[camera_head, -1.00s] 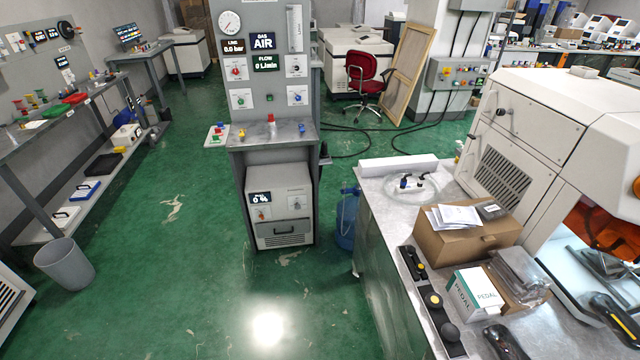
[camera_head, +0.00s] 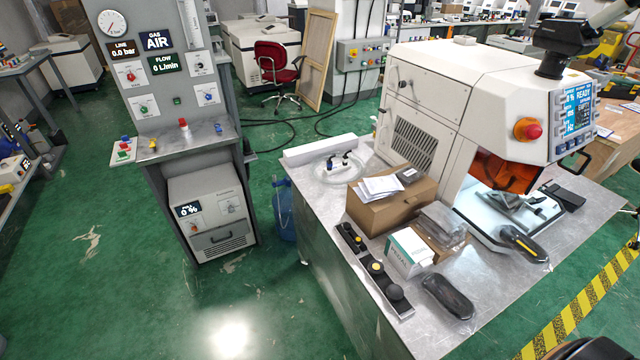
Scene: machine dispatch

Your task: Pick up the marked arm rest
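A dark, rounded pad (camera_head: 524,243) with a yellow-orange mark, which looks like an arm rest, lies at the front of the white machine's lit opening. A second dark, rounded pad (camera_head: 447,297) of similar shape lies near the table's front edge, beside the white PEDAL box (camera_head: 409,252). I see no clear yellow mark on it. Both rest on the grey metal-topped table (camera_head: 500,290). Neither of my grippers can be made out in the head view.
The white machine (camera_head: 455,85) with a red stop button fills the table's back. A cardboard box (camera_head: 385,207) and a black control strip (camera_head: 372,270) stand on its left part. The gas cabinet (camera_head: 215,205) stands left. Green floor (camera_head: 130,290) is open between.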

